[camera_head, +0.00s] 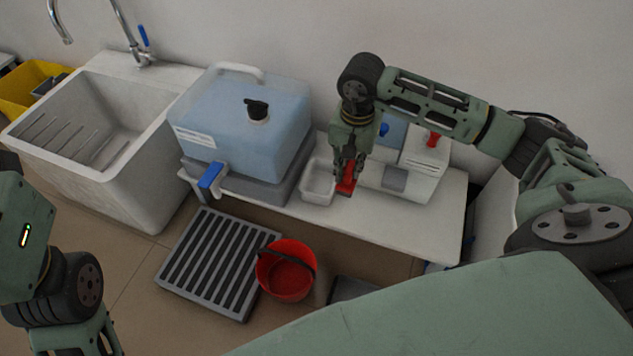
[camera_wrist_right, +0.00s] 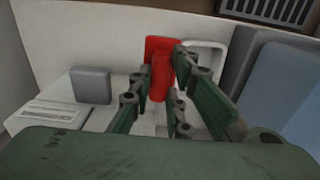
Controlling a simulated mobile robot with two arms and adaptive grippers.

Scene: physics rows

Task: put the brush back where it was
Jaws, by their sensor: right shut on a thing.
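The brush (camera_head: 346,184) is red, and my right gripper (camera_head: 347,170) is shut on it, over the white bench. In the right wrist view the red brush (camera_wrist_right: 160,65) sits between the fingers of the right gripper (camera_wrist_right: 160,90); its lower part is partly hidden by them. A small white tray (camera_head: 318,182) stands just left of the brush; its rim also shows in the right wrist view (camera_wrist_right: 208,46). I cannot tell whether the brush touches the bench. My left arm shows at the left edge, but its gripper is out of view.
A blue water container (camera_head: 240,125) with a blue tap stands left of the tray. The bench (camera_head: 440,215) is clear at the right. A red bucket (camera_head: 287,270) and slatted grate (camera_head: 213,262) are on the floor.

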